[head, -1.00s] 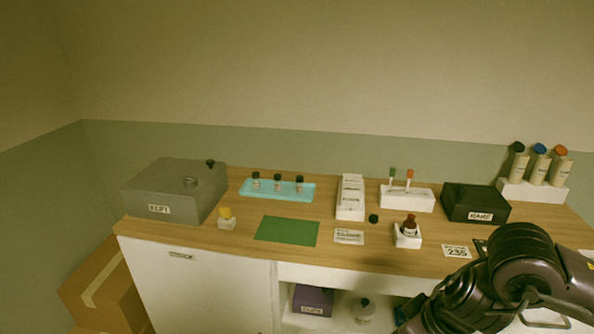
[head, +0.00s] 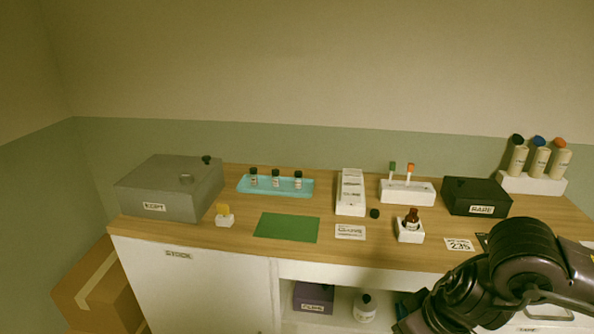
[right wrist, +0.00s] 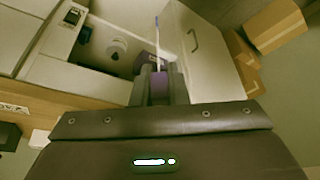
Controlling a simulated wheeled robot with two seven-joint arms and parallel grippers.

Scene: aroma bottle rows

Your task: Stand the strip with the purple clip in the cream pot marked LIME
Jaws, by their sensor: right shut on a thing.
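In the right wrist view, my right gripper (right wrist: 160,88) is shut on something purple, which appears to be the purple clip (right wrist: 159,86). A thin pale strip (right wrist: 158,42) with a blue tip extends up from between the fingers. In the head view my right arm reaches in at the lower right, and its fingertips are not clearly visible. I cannot make out a cream pot marked LIME. Three cream containers (head: 540,160) with black, blue and orange tops stand in a white holder at the back right; I cannot read their marks. My left gripper is not in view.
The wooden counter (head: 380,250) carries a grey box (head: 165,195), teal tray (head: 243,186), green mat (head: 286,228), white holders and a black box (head: 477,198). Below, an open shelf holds a purple box (head: 313,297) and a bottle (head: 365,306). A carton (head: 100,290) stands at left.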

